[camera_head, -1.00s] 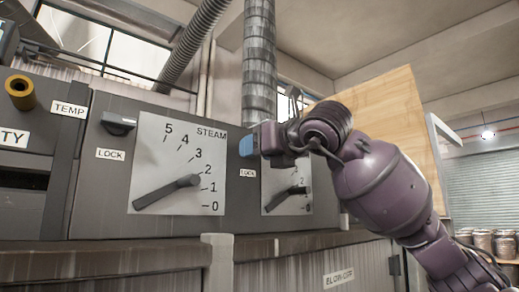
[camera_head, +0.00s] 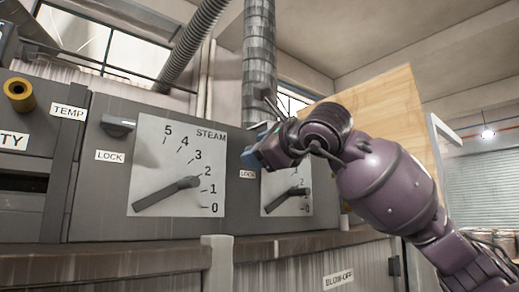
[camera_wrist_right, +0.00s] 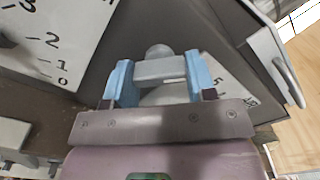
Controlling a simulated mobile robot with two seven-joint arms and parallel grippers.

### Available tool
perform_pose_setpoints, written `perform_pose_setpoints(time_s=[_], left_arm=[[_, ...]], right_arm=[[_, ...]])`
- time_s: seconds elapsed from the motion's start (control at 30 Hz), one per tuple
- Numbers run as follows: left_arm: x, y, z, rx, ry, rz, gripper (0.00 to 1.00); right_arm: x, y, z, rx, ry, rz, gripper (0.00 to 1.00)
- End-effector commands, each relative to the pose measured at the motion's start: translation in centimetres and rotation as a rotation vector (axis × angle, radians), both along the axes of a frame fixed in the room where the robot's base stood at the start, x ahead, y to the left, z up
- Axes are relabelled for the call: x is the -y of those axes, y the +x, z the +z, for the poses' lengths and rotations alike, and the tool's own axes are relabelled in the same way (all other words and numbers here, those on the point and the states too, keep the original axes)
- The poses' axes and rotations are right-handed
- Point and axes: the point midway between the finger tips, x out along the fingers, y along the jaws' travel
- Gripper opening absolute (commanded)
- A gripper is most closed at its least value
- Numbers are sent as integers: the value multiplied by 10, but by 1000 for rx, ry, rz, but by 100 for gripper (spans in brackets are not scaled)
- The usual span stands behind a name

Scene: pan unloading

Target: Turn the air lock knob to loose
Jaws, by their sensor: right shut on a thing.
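My right gripper (camera_head: 252,156) comes in from the right, in front of the grey control panel, above the right-hand dial (camera_head: 286,193). In the right wrist view its two blue fingers (camera_wrist_right: 158,66) are shut on a grey bar-shaped lock knob (camera_wrist_right: 162,70), one finger at each end. The knob is hidden behind the gripper in the head view. A small white label (camera_head: 247,174) sits just below the gripper; its text is too small to read surely. My left gripper is not in view.
A second lock knob (camera_head: 118,125) with a LOCK label is at the left, beside the large STEAM dial (camera_head: 178,165). A yellow-ringed knob (camera_head: 18,94) is further left. A ledge (camera_head: 110,258) runs below the panel. A wooden board (camera_head: 385,105) stands at the right.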

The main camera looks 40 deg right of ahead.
Motion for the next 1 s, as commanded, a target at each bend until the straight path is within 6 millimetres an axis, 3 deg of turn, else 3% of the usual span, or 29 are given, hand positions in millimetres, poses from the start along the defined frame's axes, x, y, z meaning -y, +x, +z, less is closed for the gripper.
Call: perform_pose_setpoints(time_s=[0.6, 1.0], left_arm=[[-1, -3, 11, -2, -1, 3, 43], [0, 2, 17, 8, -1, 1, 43]], right_arm=[[-1, -1, 1, 43, -536, 2, 27], [-1, -1, 1, 56, -700, 2, 27]])
